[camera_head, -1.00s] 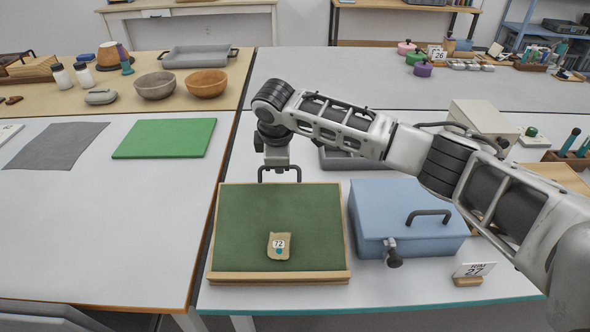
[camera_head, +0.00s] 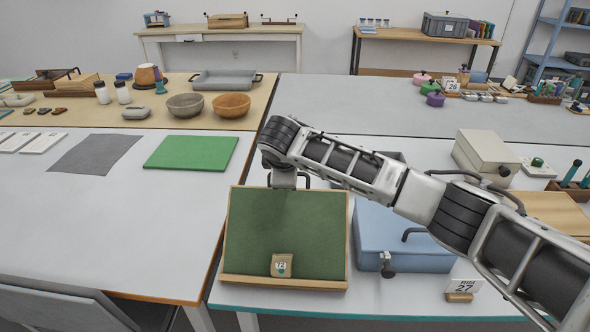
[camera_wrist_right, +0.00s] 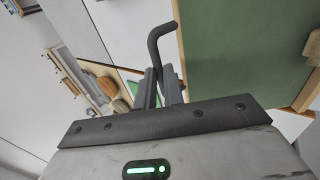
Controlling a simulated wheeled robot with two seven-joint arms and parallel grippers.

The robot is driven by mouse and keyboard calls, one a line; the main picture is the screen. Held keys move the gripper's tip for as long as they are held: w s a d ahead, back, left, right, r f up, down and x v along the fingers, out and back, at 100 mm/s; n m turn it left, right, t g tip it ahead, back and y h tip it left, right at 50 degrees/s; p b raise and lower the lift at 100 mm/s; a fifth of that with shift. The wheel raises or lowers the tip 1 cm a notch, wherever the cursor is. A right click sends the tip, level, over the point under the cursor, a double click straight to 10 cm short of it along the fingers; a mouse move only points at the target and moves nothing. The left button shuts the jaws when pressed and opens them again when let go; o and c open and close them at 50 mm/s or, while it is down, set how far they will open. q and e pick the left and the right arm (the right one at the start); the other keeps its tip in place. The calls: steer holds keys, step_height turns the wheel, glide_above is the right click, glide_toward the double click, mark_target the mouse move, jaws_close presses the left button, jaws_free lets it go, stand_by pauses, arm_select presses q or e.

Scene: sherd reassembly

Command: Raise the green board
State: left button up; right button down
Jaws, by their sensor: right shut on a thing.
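The green board (camera_head: 285,225) has a light wooden frame and a ledge along its near edge. A tan sherd labelled 72 (camera_head: 282,265) rests low on its face at the ledge. The board leans with its far edge raised above the table. My right gripper (camera_head: 290,181) is at the middle of that far edge. In the right wrist view, its fingers (camera_wrist_right: 161,88) are shut on the board's dark bent handle (camera_wrist_right: 157,42). The board's green face (camera_wrist_right: 235,45) also shows there. The underside of the board is hidden. My left gripper is not in view.
A blue lidded box (camera_head: 385,225) stands close to the board's right, under my right arm. A card stand marked 27 (camera_head: 462,288) is at the front right. A flat bright green mat (camera_head: 190,153) and a grey sheet (camera_head: 95,155) lie on the left table, whose front is clear.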

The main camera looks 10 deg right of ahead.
stand_by(0.3)
steer(key=c, duration=1.5)
jaws_free()
steer(key=v, duration=1.6)
steer(key=shift+s, duration=0.1)
steer(key=shift+f, duration=0.1)
